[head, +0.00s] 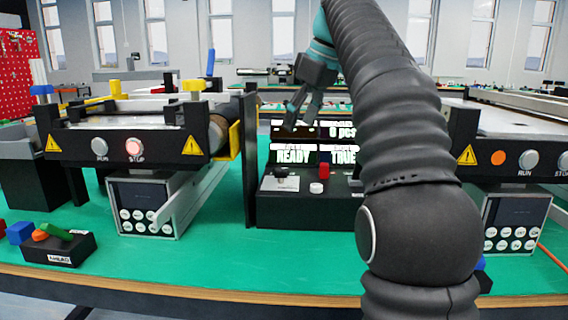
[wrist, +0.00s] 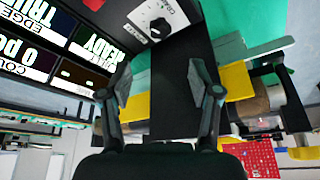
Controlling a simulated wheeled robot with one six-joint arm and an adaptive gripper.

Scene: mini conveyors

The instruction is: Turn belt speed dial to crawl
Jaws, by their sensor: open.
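The belt speed dial, a dark knob on a white label plate, appears at the top of the wrist view (wrist: 158,27). In the head view a dark knob on a pale plate (head: 281,173) sits on the black console (head: 300,212), below the display. Its pointer setting is too small to read. My gripper (head: 291,108) hangs above the console in front of the display. In the wrist view its two fingers (wrist: 163,85) are spread apart with nothing between them. The dial lies beyond the fingertips, untouched.
The display (head: 293,155) reads READY and TRUE. A black upright panel (head: 250,155) rises left of the console. Mini conveyors (head: 130,125) stand on both sides. The green tabletop (head: 215,265) is clear in front.

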